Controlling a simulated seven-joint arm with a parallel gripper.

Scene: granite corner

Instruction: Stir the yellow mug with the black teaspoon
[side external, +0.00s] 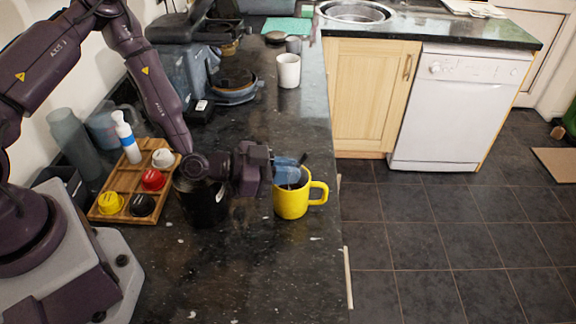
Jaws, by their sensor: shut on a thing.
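The yellow mug (290,204) stands upright on the dark granite counter, near its right edge, with its handle to the right. My gripper (287,172) is level over the mug's mouth, coming from the left, with its bluish fingers at the rim. It is shut on the black teaspoon (303,159), of which a short dark end shows above the fingers. The rest of the spoon is hidden by the fingers and the mug wall, so I cannot tell how deep it reaches.
A black container (201,204) stands under my wrist, left of the mug. A wooden tray (101,215) with several coloured lids and a white bottle (127,140) is further left. A white mug (288,71) stands behind. The front counter (255,275) is clear; its right edge drops to the floor.

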